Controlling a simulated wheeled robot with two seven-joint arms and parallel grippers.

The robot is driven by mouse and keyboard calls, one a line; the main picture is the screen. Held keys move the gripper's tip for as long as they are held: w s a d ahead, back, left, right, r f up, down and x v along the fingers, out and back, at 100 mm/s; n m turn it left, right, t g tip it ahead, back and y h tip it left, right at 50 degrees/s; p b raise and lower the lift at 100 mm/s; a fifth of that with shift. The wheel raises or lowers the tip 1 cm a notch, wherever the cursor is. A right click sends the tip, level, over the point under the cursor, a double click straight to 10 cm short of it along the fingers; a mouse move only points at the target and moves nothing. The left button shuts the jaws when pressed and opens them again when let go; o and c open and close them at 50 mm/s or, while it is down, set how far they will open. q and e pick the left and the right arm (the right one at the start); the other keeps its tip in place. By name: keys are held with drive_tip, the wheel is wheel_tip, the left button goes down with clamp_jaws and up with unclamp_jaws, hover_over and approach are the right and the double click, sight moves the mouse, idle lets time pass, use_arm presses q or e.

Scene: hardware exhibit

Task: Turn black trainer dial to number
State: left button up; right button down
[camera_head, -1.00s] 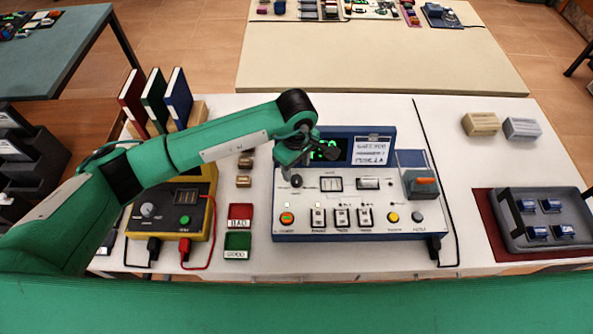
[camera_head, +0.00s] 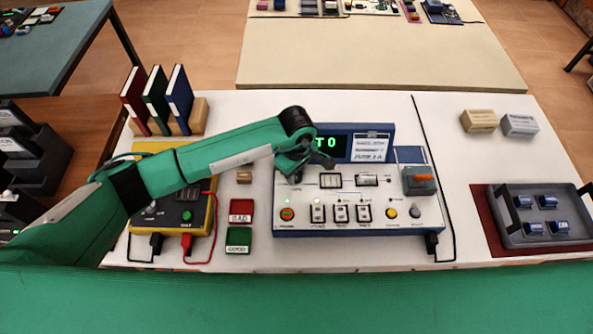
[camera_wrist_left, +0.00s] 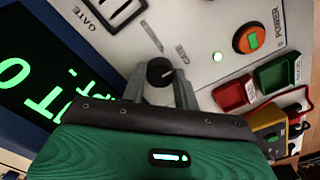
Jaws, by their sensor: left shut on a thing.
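The black dial (camera_wrist_left: 160,72) sits on the upper left of the white-faced trainer panel (camera_head: 390,212). In the wrist view its round knob with a pale pointer line lies between the two fingers of my left gripper (camera_wrist_left: 161,88), which are shut on it. In the head view my left gripper (camera_head: 296,174) reaches down onto the dial and hides most of it. The trainer's display (camera_head: 331,146) shows green characters, partly covered by my wrist. Numbers around the dial cannot be read. My right gripper is not in view.
A yellow meter box (camera_head: 196,226) with red and black leads stands left of the trainer. Red (camera_head: 241,211) and green (camera_head: 238,240) trays lie between them. A grey tray with blue parts (camera_head: 545,213) is at the right. The table between is clear.

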use_arm(q)
drive_tip(key=shift+f+n+b, duration=0.15)
drive_tip(key=shift+n+b, duration=0.55)
drive_tip(key=shift+b, duration=0.3)
drive_tip(key=n+b, duration=0.6)
drive_tip(key=shift+n+b, duration=0.45)
drive_tip(key=shift+n, duration=0.35)
drive_tip(key=shift+r, duration=0.2)
drive_tip(key=o, duration=1)
drive_tip(key=shift+c, duration=0.2)
